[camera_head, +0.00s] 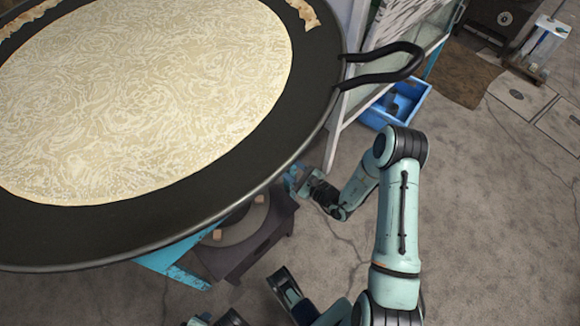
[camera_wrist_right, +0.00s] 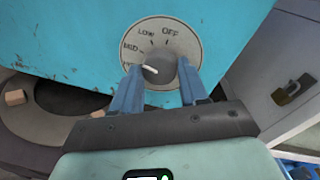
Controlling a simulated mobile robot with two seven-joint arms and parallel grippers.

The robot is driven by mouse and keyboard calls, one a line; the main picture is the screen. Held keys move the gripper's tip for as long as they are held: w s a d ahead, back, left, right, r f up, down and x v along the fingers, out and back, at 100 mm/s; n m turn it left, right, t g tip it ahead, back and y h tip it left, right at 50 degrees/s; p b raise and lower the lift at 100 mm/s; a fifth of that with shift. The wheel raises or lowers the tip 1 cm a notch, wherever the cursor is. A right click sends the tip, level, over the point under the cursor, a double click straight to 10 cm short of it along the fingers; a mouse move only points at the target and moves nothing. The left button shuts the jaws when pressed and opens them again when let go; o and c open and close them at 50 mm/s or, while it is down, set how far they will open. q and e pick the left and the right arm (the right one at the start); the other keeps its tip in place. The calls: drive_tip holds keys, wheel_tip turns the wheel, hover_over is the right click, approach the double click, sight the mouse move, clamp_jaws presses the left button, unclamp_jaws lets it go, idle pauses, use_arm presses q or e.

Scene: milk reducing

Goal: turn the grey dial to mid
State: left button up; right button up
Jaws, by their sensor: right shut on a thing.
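The grey dial (camera_wrist_right: 162,62) sits on a round label plate on a blue panel in the right wrist view. LOW, MID and OFF are readable; another label below MID is partly hidden. The dial's white mark points left and slightly down, below MID, towards that hidden label. My right gripper (camera_wrist_right: 154,92) is shut on the dial, one blue finger on each side. In the head view, my right gripper (camera_head: 297,180) reaches beneath the pan's edge, and the dial is hidden there.
A large black pan (camera_head: 300,130) with a pale round sheet of food covers the upper left, its looped handle sticking out right. A dark stool-like stand (camera_head: 245,262) is below. A blue crate (camera_head: 405,103) lies behind my right arm. Floor at right is mostly clear.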

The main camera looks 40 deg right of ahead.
drive_tip(key=shift+f, duration=0.1)
idle(0.3)
drive_tip(key=o, duration=1.1)
drive_tip(key=shift+c, duration=0.2)
drive_tip(key=shift+s, duration=0.1)
use_arm(q)
drive_tip(key=shift+g, duration=0.5)
drive_tip(key=s, duration=0.1)
drive_tip(key=s+d+r+p, duration=0.1)
drive_tip(key=s+r+p, duration=0.1)
drive_tip(key=shift+d+r, duration=0.1)
drive_tip(key=shift+d, duration=0.2)
use_arm(e)
drive_tip(key=s+d, duration=0.2)
drive_tip(key=s, duration=1.1)
drive_tip(key=shift+r, duration=0.35)
use_arm(q)
drive_tip(key=shift+r, duration=0.1)
use_arm(e)
drive_tip(key=shift+r, duration=0.15)
